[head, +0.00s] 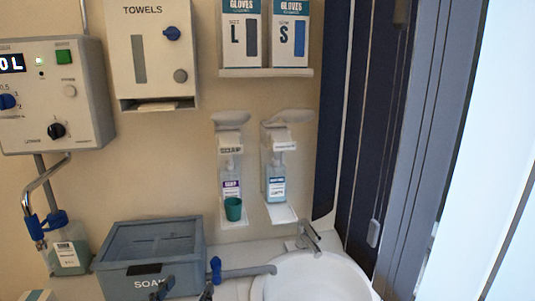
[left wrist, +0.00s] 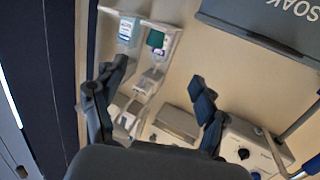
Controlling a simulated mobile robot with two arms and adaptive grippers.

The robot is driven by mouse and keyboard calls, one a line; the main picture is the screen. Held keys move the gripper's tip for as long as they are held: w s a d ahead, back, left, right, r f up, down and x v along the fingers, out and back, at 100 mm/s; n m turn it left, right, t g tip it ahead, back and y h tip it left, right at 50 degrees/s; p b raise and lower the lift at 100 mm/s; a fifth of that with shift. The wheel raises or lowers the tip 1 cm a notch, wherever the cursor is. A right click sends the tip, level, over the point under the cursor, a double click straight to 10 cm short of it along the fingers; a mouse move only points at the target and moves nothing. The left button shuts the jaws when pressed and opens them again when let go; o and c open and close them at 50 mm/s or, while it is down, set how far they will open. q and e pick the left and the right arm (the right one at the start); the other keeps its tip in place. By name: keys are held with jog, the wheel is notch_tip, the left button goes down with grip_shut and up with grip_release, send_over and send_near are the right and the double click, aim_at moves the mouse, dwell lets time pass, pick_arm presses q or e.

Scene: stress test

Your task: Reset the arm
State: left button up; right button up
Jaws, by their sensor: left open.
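My left gripper (head: 187,283) is at the bottom edge of the head view, in front of the grey soak box (head: 150,248). Only its dark fingers and blue parts show there. In the left wrist view my left gripper (left wrist: 155,96) has its two dark fingers spread wide, with nothing between them. The soak box (left wrist: 265,25) shows upside down at the top right of that view. My right gripper is in neither view.
A second dispenser (head: 278,170), a towel box (head: 152,55) and a control panel (head: 55,95) are on the wall. A white basin (head: 310,278) and tap (head: 308,236) are right of the soak box.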

pick_arm(q)
jog(key=s+f+g, duration=0.2)
jog(key=s+f, duration=0.1)
jog(key=f, duration=0.2)
jog(key=s+a+f+g+y, duration=0.1)
jog(key=s+f+g, duration=0.1)
jog(key=f, duration=0.3)
jog(key=s+f+g, duration=0.3)
jog(key=s+f, duration=0.2)
jog(key=shift+s+a, duration=0.1)
jog(key=shift+a, duration=0.15)
jog(key=s+a+f+g+y, duration=0.2)
jog(key=s+f+g, duration=0.45)
jog(key=s, duration=0.75)
jog(key=s+f+g, duration=0.1)
jog(key=s+f, duration=0.1)
jog(key=f, duration=1.3)
jog(key=s+f, duration=0.2)
jog(key=f, duration=1.3)
jog(key=s+a+f+g, duration=0.1)
jog(key=s+a+f, duration=0.2)
jog(key=s+f, duration=1)
jog(key=shift+s+a+f, duration=0.2)
jog(key=shift+s+f, duration=0.05)
jog(key=shift+s, duration=0.8)
